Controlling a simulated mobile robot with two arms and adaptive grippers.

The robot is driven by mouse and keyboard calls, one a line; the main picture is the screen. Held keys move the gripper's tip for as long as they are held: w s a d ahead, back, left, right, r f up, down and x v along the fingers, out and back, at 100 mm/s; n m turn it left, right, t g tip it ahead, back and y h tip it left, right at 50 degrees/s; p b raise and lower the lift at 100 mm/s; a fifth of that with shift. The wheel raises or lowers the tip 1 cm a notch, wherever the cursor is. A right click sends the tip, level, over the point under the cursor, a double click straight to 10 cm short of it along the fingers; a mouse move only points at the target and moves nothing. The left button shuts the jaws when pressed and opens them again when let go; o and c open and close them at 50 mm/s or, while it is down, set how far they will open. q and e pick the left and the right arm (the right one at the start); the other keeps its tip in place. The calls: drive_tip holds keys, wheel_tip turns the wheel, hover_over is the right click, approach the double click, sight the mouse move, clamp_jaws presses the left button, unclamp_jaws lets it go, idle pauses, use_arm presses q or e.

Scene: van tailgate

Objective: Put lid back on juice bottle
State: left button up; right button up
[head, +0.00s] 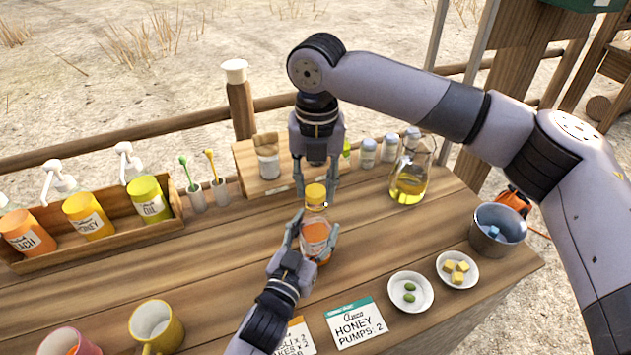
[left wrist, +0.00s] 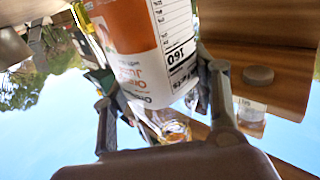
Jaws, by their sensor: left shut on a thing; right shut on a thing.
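The juice bottle (head: 315,238) stands near the middle of the wooden table, with orange juice and a white label. My left gripper (head: 312,240) is shut around its body from the front; the bottle (left wrist: 150,50) also fills the middle of the left wrist view between the fingers. The yellow-orange lid (head: 315,194) is at the top of the bottle's neck. My right gripper (head: 316,190) comes down from above and is shut on the lid. Whether the lid is seated on the neck or just above it, I cannot tell.
A wooden rack (head: 100,238) with pump bottles stands at the left. A glass pitcher (head: 410,175), a metal bucket (head: 497,232) and two small dishes, one with green items (head: 410,308) and one with yellow cubes (head: 440,273), are at the right. Cards (head: 356,324) and mugs (head: 155,328) lie in front.

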drive_tip(key=shift+f, duration=0.55)
